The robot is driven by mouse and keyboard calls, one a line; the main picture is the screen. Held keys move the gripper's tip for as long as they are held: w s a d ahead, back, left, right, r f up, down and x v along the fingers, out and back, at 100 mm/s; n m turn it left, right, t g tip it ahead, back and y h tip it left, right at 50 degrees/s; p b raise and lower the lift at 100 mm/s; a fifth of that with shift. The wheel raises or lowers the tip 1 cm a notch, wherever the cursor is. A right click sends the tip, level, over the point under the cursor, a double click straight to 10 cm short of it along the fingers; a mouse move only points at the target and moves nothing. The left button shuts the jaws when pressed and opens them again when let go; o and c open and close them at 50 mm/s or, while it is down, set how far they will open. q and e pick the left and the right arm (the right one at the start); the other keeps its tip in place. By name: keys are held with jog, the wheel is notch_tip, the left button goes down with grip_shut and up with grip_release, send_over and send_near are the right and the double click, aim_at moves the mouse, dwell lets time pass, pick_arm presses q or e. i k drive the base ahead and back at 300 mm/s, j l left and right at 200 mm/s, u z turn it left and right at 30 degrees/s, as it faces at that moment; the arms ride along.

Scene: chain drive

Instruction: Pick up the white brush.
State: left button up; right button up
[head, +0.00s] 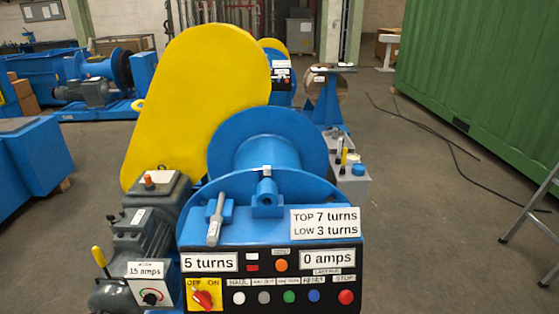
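No thing in view is clearly a white brush. Small items stand on a grey box (352,190) right of the blue drum (268,143): an upright yellow-and-dark item (344,158), a pale item (353,157) beside it and a blue round item (358,169). They are too small to tell whether one is a brush. Neither of my grippers shows in the head view.
A control panel (272,281) with several buttons fronts the machine. A yellow guard (200,95) and a grey motor (145,225) stand at its left. A blue stand (326,100) is behind. Floor on the right is open, with a dark cable (455,160) and a ladder-like frame (530,215).

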aim_at(338, 162)
jog(key=i+l+z, duration=0.2)
jog(key=l+z, duration=0.15)
jog(key=i+l+z, duration=0.2)
jog(key=z, duration=0.15)
jog(key=i+l+z, duration=0.15)
jog(key=z, duration=0.25)
jog(key=i+l+z, duration=0.2)
jog(key=z, duration=0.15)
jog(key=i+l+z, duration=0.2)
jog(key=z, duration=0.2)
jog(key=i+l+z, duration=0.15)
jog(key=z, duration=0.25)
jog(key=i+l, duration=0.1)
jog(key=i, duration=0.35)
jog(key=i+l, duration=0.1)
jog(key=i, duration=0.3)
jog(key=i+j+u, duration=0.1)
jog(key=i+u, duration=0.15)
jog(key=u, duration=0.15)
jog(key=i+u, duration=0.2)
jog(key=u, duration=0.2)
jog(key=i+l+u, duration=0.1)
jog(key=i+u, duration=0.15)
jog(key=u, duration=0.15)
jog(key=i+l+u, duration=0.1)
jog(key=u, duration=0.35)
jog(key=i+l, duration=0.05)
jog(key=i, duration=0.05)
